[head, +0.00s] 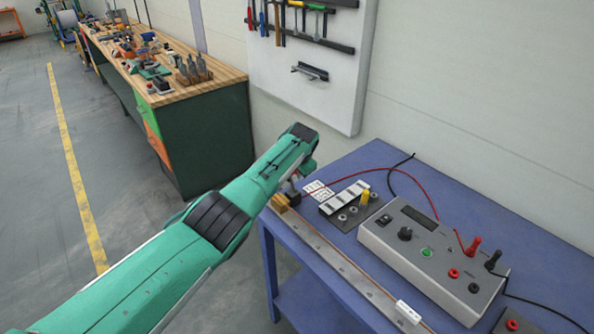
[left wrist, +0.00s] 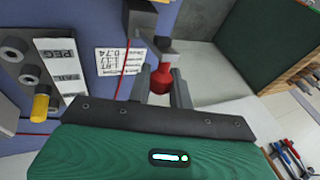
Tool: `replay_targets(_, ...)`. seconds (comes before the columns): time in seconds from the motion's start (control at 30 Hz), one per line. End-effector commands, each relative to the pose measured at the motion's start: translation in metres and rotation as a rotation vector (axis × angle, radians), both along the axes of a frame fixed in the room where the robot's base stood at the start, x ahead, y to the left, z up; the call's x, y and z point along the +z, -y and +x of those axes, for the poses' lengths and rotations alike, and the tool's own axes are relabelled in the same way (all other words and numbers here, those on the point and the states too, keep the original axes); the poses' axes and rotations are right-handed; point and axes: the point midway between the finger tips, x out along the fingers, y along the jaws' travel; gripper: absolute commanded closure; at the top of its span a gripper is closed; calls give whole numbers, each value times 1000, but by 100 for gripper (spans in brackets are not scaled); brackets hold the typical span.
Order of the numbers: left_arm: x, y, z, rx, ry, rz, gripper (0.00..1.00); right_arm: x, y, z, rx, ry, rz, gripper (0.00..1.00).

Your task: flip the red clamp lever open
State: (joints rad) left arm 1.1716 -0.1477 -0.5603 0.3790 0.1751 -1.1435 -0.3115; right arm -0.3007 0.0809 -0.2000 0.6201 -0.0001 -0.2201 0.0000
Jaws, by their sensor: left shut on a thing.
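The red clamp lever (left wrist: 161,79) shows in the left wrist view as a red knob at the end of a short grey metal stem. My left gripper (left wrist: 159,86) has its two grey fingers on either side of the red knob and is shut on it. In the head view, my left gripper (head: 292,189) is at the left back corner of the blue bench, beside a brass-coloured block (head: 279,204). My own arm hides the red knob there. My right gripper is in neither view.
The blue bench (head: 440,187) carries a grey test box (head: 432,262) with red and black plugs, a long metal rail (head: 340,262), and a dark plate with a yellow post (head: 365,196). A white printed label (left wrist: 119,62) lies near the clamp. A wooden-topped workbench stands behind.

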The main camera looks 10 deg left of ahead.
Motion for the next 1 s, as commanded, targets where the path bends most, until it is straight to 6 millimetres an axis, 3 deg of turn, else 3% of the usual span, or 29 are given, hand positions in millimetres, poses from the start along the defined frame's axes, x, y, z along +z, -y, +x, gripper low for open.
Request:
replay_targets(0.03,0,0,0,-1,0,0,75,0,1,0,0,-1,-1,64)
replay_targets(0.13,0,0,0,-1,0,0,58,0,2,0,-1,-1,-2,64)
replay_targets(0.57,4,1,-2,0,1,-1,58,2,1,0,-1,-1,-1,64)
replay_targets(1.0,42,6,-20,-2,3,-1,58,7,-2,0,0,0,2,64)
